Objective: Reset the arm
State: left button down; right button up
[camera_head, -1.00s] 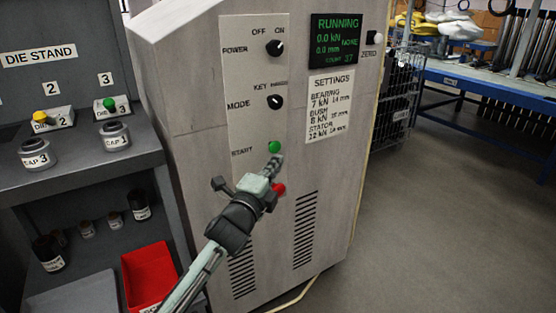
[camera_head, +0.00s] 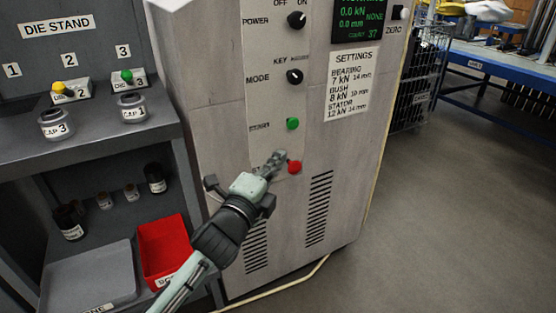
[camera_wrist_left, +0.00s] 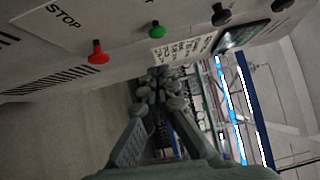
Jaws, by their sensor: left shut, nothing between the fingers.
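My left gripper (camera_head: 278,158) is in front of the grey machine cabinet (camera_head: 215,120), just up and left of the red button (camera_head: 294,167) in the head view. Its fingers are closed together with nothing between them. The green start button (camera_head: 292,124) is above the fingertips. In the left wrist view the closed fingers (camera_wrist_left: 154,78) point along the panel. There the red stop button (camera_wrist_left: 98,52) and the green button (camera_wrist_left: 156,29) stand apart from the fingers. My right gripper is not in view.
The die stand (camera_head: 100,145) is at left, with caps on its shelf and a red bin (camera_head: 160,250) below. A wire cage (camera_head: 410,90) and blue bench (camera_head: 500,70) stand at right. The floor (camera_head: 440,220) between is clear. A yellowish cable lies at the cabinet's foot.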

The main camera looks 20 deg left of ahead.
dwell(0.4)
pick_arm(q)
jog(key=s+a+f+n+g+y, duration=0.15)
jog(key=s+f+n+g, duration=0.25)
jog(key=f, duration=0.6)
jog(key=s+a+f+n+g+y, duration=0.1)
jog(key=s+a+f+n+g, duration=0.3)
jog(key=f, duration=0.5)
jog(key=s+d+f+n+g+h, duration=0.1)
jog(key=s+f+n+g, duration=0.6)
jog(key=s+f, duration=0.9)
jog(key=shift+s+d+f+n+g, duration=0.25)
jog(key=shift+s+d+n, duration=0.2)
jog(key=shift+s+n, duration=0.6)
jog(key=shift+a, duration=0.1)
